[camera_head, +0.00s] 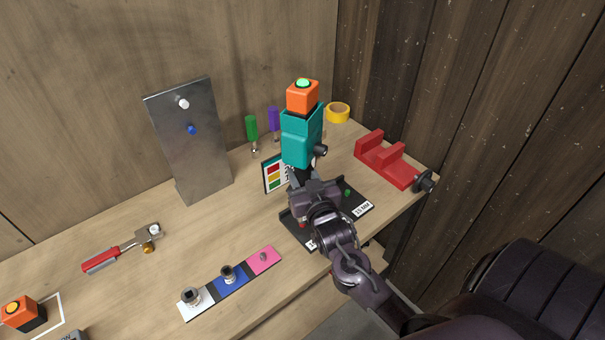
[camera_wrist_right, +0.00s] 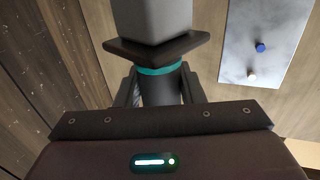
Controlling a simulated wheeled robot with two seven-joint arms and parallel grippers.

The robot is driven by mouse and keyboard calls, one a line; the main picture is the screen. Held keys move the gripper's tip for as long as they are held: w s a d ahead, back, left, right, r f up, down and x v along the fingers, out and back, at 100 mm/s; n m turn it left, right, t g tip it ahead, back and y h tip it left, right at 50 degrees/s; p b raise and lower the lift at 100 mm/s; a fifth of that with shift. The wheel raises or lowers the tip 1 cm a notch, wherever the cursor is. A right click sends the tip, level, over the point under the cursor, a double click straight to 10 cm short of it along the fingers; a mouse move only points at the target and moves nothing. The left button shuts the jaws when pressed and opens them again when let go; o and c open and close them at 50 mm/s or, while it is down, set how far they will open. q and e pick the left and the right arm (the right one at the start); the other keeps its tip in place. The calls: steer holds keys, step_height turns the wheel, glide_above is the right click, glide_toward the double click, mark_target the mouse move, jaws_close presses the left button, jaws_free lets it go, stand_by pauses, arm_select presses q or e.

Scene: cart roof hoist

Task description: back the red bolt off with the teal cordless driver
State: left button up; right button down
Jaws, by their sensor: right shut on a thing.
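The teal cordless driver (camera_head: 302,137) stands upright above the bench, with an orange block and a green light on top. My right gripper (camera_head: 312,186) is shut on its lower part. The right wrist view shows the driver's teal ring and dark grip (camera_wrist_right: 160,72) between the fingers. A steel plate (camera_head: 195,150) stands to the left, apart from the driver. It carries a white bolt (camera_head: 184,104) and a blue bolt (camera_head: 192,129); both also show in the right wrist view. I cannot make out a red bolt on the plate. My left gripper is not in view.
A black tray (camera_head: 362,208) lies under my right gripper, partly hidden. A color card (camera_head: 270,175), green and purple screwdrivers, yellow tape (camera_head: 338,112) and a red cradle (camera_head: 385,160) are nearby. A socket strip (camera_head: 240,282) and a red-handled wrench (camera_head: 103,260) lie toward the front left.

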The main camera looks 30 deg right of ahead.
steer(key=shift+f+b, duration=0.9)
steer(key=shift+f, duration=0.25)
stand_by(0.7)
